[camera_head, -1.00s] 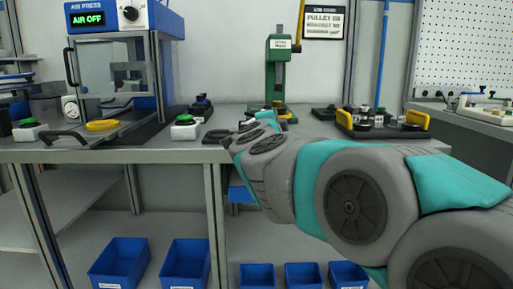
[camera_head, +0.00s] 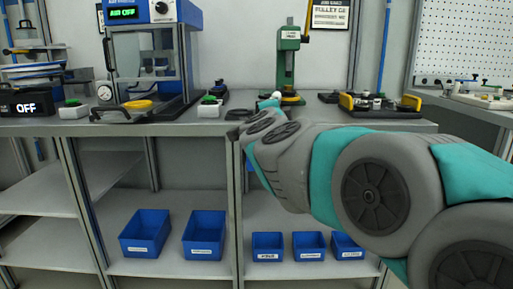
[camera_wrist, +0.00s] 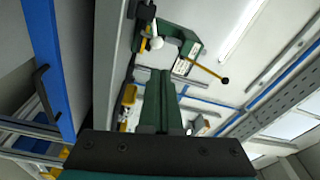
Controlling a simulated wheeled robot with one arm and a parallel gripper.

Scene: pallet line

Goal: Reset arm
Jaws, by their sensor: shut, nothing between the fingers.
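My arm (camera_head: 375,185), grey and teal, reaches in from the right in the head view, in front of the bench. My gripper (camera_wrist: 160,75) shows in the wrist view as two dark green fingers lying together, shut with nothing between them. In the head view its end lies near the bench's front edge and is mostly hidden by the wrist. The green press (camera_head: 288,60) stands on the bench beyond the arm; it also shows in the wrist view (camera_wrist: 180,45), tilted, past the fingertips.
Several blue bins (camera_head: 145,232) sit on the shelf below. A pegboard (camera_head: 465,40) is at right.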

